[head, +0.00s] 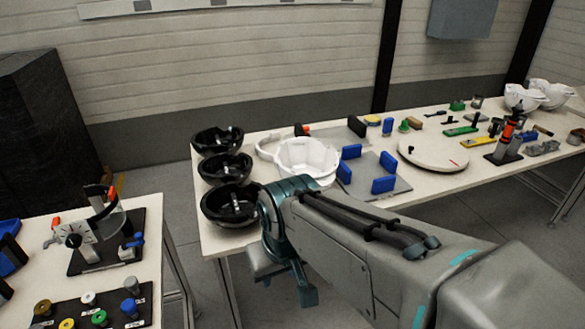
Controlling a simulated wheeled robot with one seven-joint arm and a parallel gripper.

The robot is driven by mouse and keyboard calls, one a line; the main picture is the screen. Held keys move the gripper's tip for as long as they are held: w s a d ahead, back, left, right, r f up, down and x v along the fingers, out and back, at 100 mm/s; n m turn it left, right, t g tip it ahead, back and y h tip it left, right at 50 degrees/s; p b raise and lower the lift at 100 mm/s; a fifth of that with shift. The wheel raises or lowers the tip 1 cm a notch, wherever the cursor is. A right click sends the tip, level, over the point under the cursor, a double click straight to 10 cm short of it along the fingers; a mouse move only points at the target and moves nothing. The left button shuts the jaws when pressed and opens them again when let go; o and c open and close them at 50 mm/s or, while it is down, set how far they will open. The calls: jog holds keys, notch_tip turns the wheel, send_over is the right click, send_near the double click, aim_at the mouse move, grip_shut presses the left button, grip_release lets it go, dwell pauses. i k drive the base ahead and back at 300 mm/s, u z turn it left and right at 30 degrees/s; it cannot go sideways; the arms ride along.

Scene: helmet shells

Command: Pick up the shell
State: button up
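Three black shells stand in a row at the left end of the long table: a far one (205,145), a middle one (208,172) and a near one (215,214). They are open side up, with dark and grey fittings inside. A white shell (308,158) sits to their right. Two more white shells, a nearer one (520,99) and a farther one (552,93), lie at the far right end. My gripper (285,275) is low at the table's front edge, just right of the near black shell. My arm partly hides it, and its fingertips and opening are unclear.
On the long table (222,236), blue blocks (383,185) on a grey plate (398,192) and a round white disc (434,152) stand right of the white shell. A second table (165,270) with a dial fixture (80,232) is at left. A floor gap separates the tables.

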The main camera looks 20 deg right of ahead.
aim_at(295, 156)
jog(key=z, duration=0.7)
jog(key=i, duration=1)
jog(key=u, duration=1.55)
jog(key=k, duration=0.6)
jog(key=z, duration=1.05)
jog(key=i, duration=0.5)
